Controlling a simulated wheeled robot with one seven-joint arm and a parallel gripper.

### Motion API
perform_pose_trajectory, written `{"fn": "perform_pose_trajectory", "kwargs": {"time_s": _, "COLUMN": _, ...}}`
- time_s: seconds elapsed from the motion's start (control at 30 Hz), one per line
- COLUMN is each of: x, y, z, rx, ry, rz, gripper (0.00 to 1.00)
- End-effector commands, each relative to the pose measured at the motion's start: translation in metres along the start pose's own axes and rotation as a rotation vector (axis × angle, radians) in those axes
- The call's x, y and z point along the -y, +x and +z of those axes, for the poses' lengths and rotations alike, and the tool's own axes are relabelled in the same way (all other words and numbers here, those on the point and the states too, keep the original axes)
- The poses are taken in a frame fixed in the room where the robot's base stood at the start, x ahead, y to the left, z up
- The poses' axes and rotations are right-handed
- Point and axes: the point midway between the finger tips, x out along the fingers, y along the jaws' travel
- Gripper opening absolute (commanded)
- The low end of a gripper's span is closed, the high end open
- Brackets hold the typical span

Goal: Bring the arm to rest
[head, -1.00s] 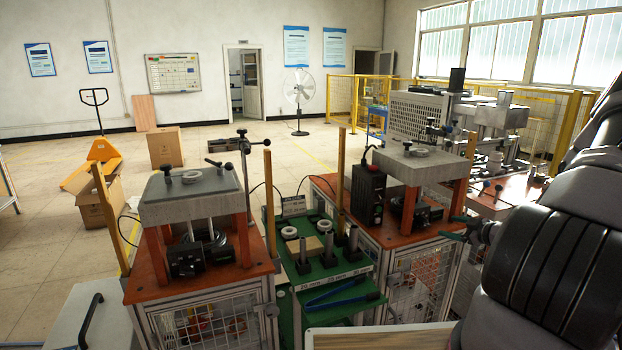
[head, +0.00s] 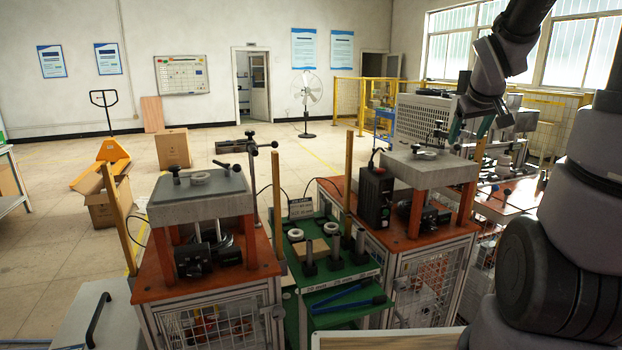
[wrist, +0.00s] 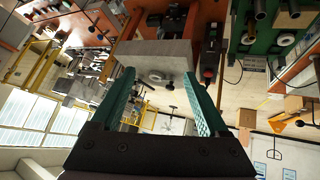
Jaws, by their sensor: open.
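My gripper (head: 470,128) is raised at the upper right of the head view, above and in front of the right-hand heater station. In the wrist view its two green fingers (wrist: 160,100) stand wide apart with nothing between them. The wrist view is upside down. My arm reaches up the right side of the head view. The right heater station (head: 427,167) has a grey top plate with a pale ring on it; the plate also shows beyond the fingers in the wrist view (wrist: 155,55).
A left heater station (head: 200,205) with a ring on its plate stands at the left. A green stand (head: 345,272) with rings, posts and blue-handled tongs (head: 345,303) sits between the stations. Yellow wooden posts (head: 349,187) rise beside them. Open floor lies behind.

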Motion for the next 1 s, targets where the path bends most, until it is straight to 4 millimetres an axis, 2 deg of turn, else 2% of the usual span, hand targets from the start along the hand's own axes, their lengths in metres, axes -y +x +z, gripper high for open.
{"fn": "perform_pose_trajectory", "kwargs": {"time_s": 0.03, "x": 0.011, "y": -0.027, "z": 0.003, "rx": -0.004, "ry": 0.049, "rz": -0.013, "gripper": 0.78}}
{"fn": "perform_pose_trajectory", "kwargs": {"time_s": 0.2, "x": 0.048, "y": -0.100, "z": 0.031, "rx": 0.027, "ry": 0.241, "rz": -0.100, "gripper": 0.78}}
{"fn": "perform_pose_trajectory", "kwargs": {"time_s": 0.3, "x": 0.070, "y": -0.137, "z": 0.051, "rx": 0.051, "ry": 0.341, "rz": -0.174, "gripper": 0.78}}
{"fn": "perform_pose_trajectory", "kwargs": {"time_s": 0.43, "x": 0.093, "y": -0.173, "z": 0.075, "rx": 0.085, "ry": 0.436, "rz": -0.267, "gripper": 0.78}}
{"fn": "perform_pose_trajectory", "kwargs": {"time_s": 0.6, "x": 0.109, "y": -0.196, "z": 0.093, "rx": 0.117, "ry": 0.494, "rz": -0.336, "gripper": 0.78}}
{"fn": "perform_pose_trajectory", "kwargs": {"time_s": 1.0, "x": 0.111, "y": -0.198, "z": 0.096, "rx": 0.125, "ry": 0.503, "rz": -0.345, "gripper": 0.78}}
